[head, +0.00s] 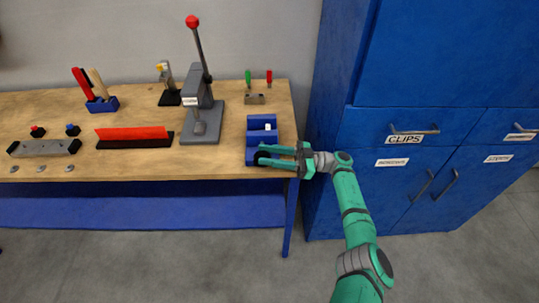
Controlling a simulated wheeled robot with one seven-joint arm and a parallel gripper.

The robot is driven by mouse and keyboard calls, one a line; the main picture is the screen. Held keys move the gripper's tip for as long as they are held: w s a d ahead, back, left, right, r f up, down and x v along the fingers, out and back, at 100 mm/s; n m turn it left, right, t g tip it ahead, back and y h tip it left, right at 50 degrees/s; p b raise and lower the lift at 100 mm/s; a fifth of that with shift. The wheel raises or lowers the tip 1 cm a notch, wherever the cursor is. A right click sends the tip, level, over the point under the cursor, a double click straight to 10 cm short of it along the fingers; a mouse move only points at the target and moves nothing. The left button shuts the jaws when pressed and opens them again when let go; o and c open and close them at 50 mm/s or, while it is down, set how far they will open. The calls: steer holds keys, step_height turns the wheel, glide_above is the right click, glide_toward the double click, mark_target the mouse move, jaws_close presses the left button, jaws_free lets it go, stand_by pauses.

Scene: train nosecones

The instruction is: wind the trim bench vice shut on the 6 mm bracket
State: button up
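The blue bench vice (261,122) stands at the right end of the wooden bench, near its front edge. A small pale patch shows on its upper part; I cannot tell whether it is a label or the bracket. I cannot make out the 6 mm bracket or the jaw gap. My green gripper (265,156) reaches in from the right at the front of the vice. Its two fingers are apart, with a dark part of the vice, perhaps its handle, near their tips. I cannot tell whether they grip it. The fingers hide part of the vice's front.
A grey arbor press (201,110) with a red-knobbed lever stands left of the vice. A block (254,99) with green and red tools sits behind it. A red strip on a black base (133,137) lies further left. Blue cabinets (420,150) stand close on the right.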

steer(key=shift+d, duration=0.1)
steer(key=shift+v, duration=3.7)
